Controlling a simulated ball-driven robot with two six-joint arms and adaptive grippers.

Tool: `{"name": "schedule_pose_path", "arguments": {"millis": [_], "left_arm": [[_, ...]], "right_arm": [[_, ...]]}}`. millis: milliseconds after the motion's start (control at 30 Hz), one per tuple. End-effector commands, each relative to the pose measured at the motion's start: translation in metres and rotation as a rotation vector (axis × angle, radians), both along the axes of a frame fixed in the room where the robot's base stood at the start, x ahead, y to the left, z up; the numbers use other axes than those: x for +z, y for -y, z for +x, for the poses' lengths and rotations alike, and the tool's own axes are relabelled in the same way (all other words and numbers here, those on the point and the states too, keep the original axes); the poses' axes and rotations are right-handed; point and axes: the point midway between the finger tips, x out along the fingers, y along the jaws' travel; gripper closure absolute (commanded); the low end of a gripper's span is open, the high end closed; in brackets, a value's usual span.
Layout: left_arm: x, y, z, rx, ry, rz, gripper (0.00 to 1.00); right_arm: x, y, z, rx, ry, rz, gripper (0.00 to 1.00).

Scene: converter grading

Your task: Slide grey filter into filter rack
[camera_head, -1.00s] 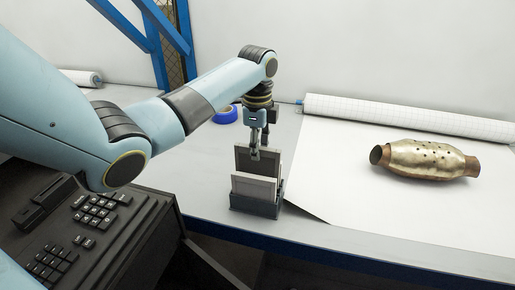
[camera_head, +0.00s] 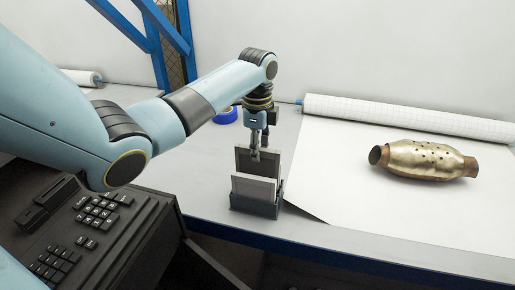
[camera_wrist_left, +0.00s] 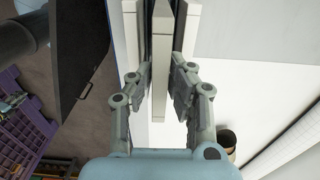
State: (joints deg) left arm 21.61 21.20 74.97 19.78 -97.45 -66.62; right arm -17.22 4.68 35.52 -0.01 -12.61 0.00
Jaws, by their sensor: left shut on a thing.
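The filter rack (camera_head: 256,206) is a small dark holder on the table's front part. A pale-framed filter (camera_head: 254,188) stands upright in its front. Behind it, the grey filter (camera_head: 243,160) stands upright and higher, with its lower part hidden by the front filter. My left gripper (camera_head: 255,154) points down and is shut on the grey filter's top edge. In the left wrist view, the held filter's pale edge (camera_wrist_left: 160,90) lies between the two fingers, with other panel edges beside it. I cannot tell how deep the grey filter sits. My right gripper is not in view.
A brass converter (camera_head: 425,160) lies on a white paper sheet (camera_head: 345,180) to the right. A paper roll (camera_head: 410,117) lies behind it. A blue tape roll (camera_head: 226,115) is behind my left arm. A black cash register (camera_head: 90,225) stands at lower left.

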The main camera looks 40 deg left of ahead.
Motion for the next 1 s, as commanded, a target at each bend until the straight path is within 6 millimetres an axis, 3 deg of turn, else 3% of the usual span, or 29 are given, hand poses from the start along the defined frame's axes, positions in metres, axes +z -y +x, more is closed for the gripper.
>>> {"name": "schedule_pose_path", "arguments": {"millis": [1000], "left_arm": [[-0.0001,-0.0001,0.0002,0.0,0.0,0.0,1.0]], "right_arm": [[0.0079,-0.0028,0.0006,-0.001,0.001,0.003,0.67]]}}
